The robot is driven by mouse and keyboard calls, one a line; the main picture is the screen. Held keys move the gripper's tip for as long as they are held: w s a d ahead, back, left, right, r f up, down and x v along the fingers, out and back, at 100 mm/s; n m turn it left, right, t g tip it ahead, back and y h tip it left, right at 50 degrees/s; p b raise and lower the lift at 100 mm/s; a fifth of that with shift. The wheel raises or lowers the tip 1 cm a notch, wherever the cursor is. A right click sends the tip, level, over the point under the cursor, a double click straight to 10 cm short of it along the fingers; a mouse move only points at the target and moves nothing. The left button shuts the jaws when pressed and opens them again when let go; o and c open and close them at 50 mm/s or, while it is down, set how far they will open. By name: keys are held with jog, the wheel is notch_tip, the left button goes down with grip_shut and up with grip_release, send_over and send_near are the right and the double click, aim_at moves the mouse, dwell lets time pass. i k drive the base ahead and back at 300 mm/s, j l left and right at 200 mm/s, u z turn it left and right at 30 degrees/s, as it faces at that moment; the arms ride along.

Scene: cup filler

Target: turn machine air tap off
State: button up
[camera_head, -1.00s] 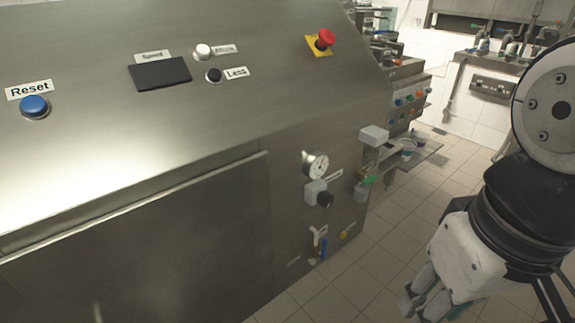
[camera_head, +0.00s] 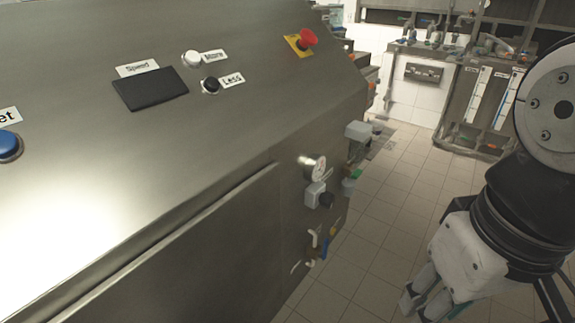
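The steel machine (camera_head: 250,120) fills the left and middle of the view. Low on its right end are small taps: a blue-handled tap (camera_head: 326,247) with a pale pipe piece (camera_head: 313,238) beside it. Above them are a round pressure gauge (camera_head: 318,168) and a grey regulator with a black knob (camera_head: 326,199). Which of these is the air tap's label I cannot read. My gripper (camera_head: 422,308) is at the lower right, pointing down, well apart from the machine. Its fingers show at the bottom edge, with a gap hard to judge; I see nothing held.
A red emergency button (camera_head: 307,38) and a black display (camera_head: 150,89) sit on the machine's sloped top. Tiled floor (camera_head: 380,215) lies open between the machine and my arm. Another steel bench (camera_head: 485,100) stands at the back right.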

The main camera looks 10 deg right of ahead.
aim_at(325, 250)
jog(key=i+l+u, duration=0.35)
jog(key=l, duration=0.25)
jog(key=i+l+u, duration=0.15)
jog(key=l, duration=0.2)
jog(key=k+j+u, duration=0.2)
jog(key=u, duration=0.25)
jog(key=k+j+u, duration=0.2)
jog(key=j+u, duration=0.2)
